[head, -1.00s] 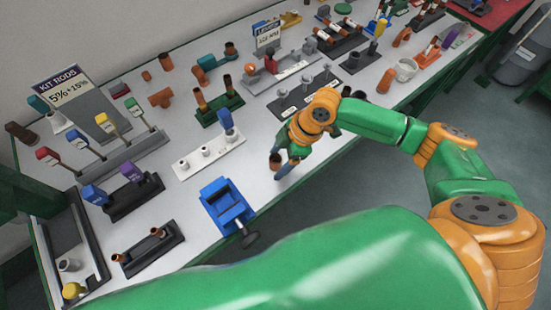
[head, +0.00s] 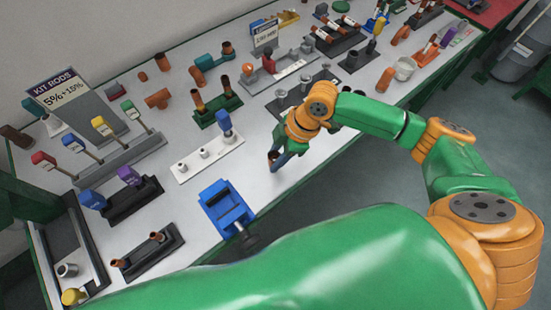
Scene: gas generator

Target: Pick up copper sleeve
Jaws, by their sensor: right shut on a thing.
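My right gripper (head: 278,160) is over the front part of the white table, right of the blue vise. It is shut on a small copper sleeve (head: 273,156), whose brown end shows between the fingers. The fingers and wrist hide the rest of the sleeve. The gripper points down and to the left, close above the tabletop; any gap beneath is hard to tell. My left gripper is not in view.
A blue vise (head: 226,207) stands at the table's front edge. A white block with pegs (head: 207,158) and a green stand with copper tubes (head: 216,108) lie behind. A dark stand with copper pieces (head: 148,255) is at the front left. Bare table surrounds the gripper.

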